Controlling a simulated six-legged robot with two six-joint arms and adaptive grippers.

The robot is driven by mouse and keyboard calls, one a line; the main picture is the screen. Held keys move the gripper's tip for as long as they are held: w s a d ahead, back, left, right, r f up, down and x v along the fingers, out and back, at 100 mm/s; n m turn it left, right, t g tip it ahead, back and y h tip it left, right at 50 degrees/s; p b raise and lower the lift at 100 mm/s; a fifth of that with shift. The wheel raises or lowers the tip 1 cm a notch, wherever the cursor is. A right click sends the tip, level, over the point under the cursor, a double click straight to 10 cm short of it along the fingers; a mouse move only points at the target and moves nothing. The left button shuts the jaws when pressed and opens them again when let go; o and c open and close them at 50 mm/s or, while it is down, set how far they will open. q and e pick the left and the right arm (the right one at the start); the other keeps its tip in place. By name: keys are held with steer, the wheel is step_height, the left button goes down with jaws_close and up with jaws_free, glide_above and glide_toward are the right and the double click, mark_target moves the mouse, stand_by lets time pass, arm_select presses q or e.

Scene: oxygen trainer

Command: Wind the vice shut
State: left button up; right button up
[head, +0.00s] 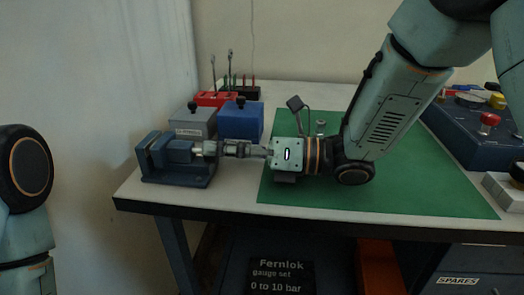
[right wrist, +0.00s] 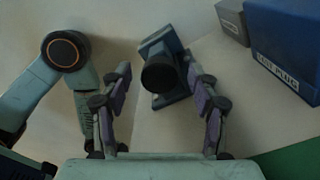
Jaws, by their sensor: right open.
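The blue vice (head: 176,178) sits at the left end of the table, its screw side facing right toward my right gripper. In the right wrist view, the vice's dark round knob (right wrist: 159,76) shows end-on, with the blue vice body (right wrist: 156,46) behind it. My right gripper (head: 208,149) is level with the screw end and points left at it. Its fingers (right wrist: 157,70) are apart, one on each side of the knob, with visible space between. I cannot tell how wide the vice jaws stand. My left arm shows at the left edge, but its gripper is out of view.
A grey box (head: 193,122) and a blue box (head: 240,121) stand just behind the vice and my gripper. A red rack (head: 214,98) with upright tools is farther back. A green mat (head: 400,190) covers the middle. A blue panel (head: 468,138) stands at the right.

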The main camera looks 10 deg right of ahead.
steer(key=v, duration=0.9)
steer(key=shift+s+d, duration=0.1)
steer(key=shift+d, duration=0.25)
steer(key=shift+r, duration=0.15)
